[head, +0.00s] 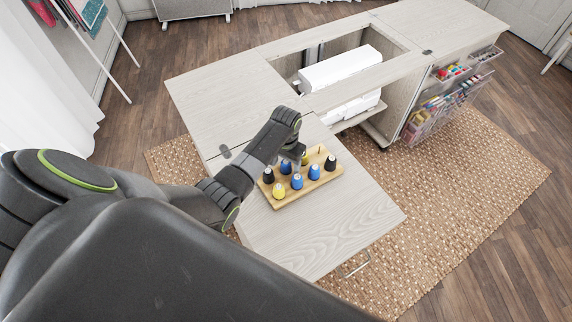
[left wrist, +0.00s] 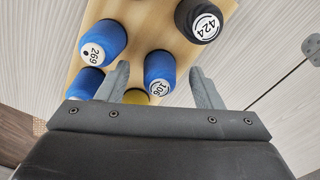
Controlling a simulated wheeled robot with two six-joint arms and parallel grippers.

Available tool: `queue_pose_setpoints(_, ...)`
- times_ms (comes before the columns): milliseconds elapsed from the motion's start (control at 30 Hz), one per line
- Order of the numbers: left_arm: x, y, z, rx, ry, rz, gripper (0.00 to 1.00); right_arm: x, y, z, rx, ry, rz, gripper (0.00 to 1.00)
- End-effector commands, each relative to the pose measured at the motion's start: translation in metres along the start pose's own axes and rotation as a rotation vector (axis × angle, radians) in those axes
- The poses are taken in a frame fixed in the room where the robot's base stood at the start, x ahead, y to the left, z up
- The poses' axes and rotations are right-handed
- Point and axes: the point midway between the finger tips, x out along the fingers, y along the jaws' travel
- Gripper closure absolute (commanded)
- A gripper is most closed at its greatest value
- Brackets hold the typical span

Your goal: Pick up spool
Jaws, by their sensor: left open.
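A light wooden board (head: 299,195) on the cabinet's fold-out leaf bears several thread spools. In the head view there are black, blue and yellow ones, such as a front yellow spool (head: 279,191) and a blue spool (head: 314,172). My left gripper (head: 298,153) is over the back of the board, open, partly hiding spools there. A blue spool marked 269 (left wrist: 102,43) and a black spool marked 424 (left wrist: 198,20) are beyond. My right gripper is out of view.
The pale leaf (head: 330,222) is clear around the board. Behind it, the cabinet opening holds a white machine (head: 340,68). Clear pockets with colourful supplies (head: 440,102) hang at the right. A woven rug (head: 475,190) lies below.

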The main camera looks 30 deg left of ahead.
Motion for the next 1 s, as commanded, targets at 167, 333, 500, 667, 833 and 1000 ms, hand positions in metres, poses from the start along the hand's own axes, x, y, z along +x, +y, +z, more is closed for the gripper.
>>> queue_pose_setpoints(167, 0.009, 0.0002, 0.0001, 0.001, 0.0, 0.0, 0.4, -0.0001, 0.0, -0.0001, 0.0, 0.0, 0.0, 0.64)
queue_pose_setpoints(333, 0.0092, 0.0002, -0.0001, 0.001, 0.001, 0.0, 0.4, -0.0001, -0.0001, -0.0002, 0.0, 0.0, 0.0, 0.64)
queue_pose_setpoints(500, 0.009, 0.0002, -0.0001, 0.001, 0.001, 0.0, 0.57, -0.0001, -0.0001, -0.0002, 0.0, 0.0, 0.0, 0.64)
queue_pose_setpoints(667, 0.0089, 0.0002, -0.0001, 0.001, 0.001, 0.0, 0.78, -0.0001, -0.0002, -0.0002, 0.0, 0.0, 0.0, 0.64)
queue_pose_setpoints(833, 0.0088, 0.0002, -0.0001, 0.001, 0.001, 0.0, 0.87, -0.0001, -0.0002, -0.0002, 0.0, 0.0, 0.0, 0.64)
queue_pose_setpoints(1000, 0.007, 0.0001, -0.0003, 0.001, 0.002, 0.0, 0.87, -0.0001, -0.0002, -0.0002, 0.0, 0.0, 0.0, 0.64)
